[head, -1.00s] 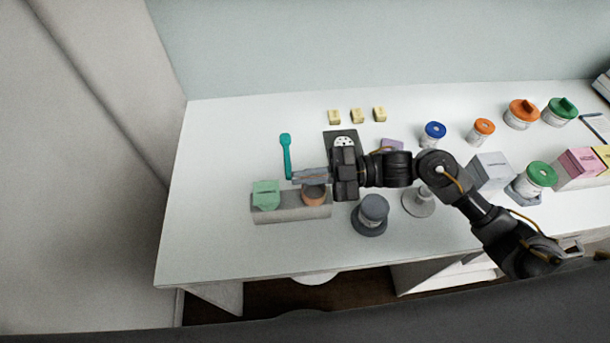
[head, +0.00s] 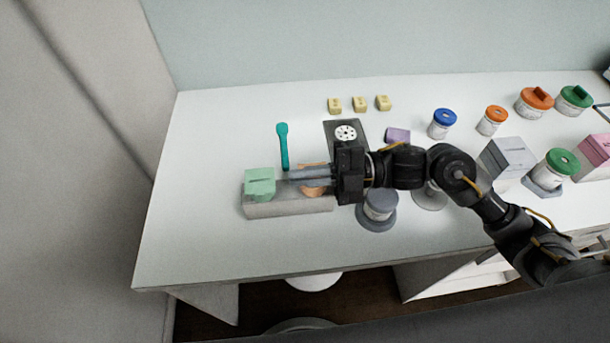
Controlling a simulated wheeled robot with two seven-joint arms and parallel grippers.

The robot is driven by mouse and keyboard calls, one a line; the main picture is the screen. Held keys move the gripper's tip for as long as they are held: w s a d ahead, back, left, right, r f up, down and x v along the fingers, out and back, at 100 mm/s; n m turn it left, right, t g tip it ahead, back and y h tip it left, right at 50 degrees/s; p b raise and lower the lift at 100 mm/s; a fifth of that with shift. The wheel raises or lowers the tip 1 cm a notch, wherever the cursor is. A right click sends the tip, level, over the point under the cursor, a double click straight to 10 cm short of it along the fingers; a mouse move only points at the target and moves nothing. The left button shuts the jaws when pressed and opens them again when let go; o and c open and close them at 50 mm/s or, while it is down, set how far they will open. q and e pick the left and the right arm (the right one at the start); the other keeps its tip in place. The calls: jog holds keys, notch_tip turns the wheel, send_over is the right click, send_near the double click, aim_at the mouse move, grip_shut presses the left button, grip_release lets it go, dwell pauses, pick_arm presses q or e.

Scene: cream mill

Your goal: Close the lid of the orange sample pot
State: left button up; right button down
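The orange sample pot (head: 312,191) sits at the right end of a long grey block (head: 290,209) near the front left of the table. Orange shows on both sides of my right gripper's fingers, which cover its middle. I cannot tell how far its lid is open. My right gripper (head: 289,174) reaches in from the right, its fingers pointing left across the top of the pot; whether they touch it is unclear. The fingers overlap in this view, so their opening does not show. My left gripper is out of view.
A teal scoop (head: 283,147) lies behind. A grey lidded jar (head: 380,205) stands to the right, below my wrist. The table's left side is clear.

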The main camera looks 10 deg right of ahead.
jog(key=c, duration=2.1)
grip_release()
jog(key=o, duration=0.5)
jog(key=shift+c, duration=0.2)
jog(key=shift+r, duration=0.35)
notch_tip(320, 180, up, 3)
jog(key=shift+f, duration=0.15)
jog(key=s+a+r+p, duration=0.1)
jog(key=s+r+p, duration=0.8)
jog(key=s+p, duration=0.4)
jog(key=shift+s+a+r+p, duration=0.25)
jog(key=shift+s+r+p, duration=0.05)
jog(key=shift+s, duration=0.15)
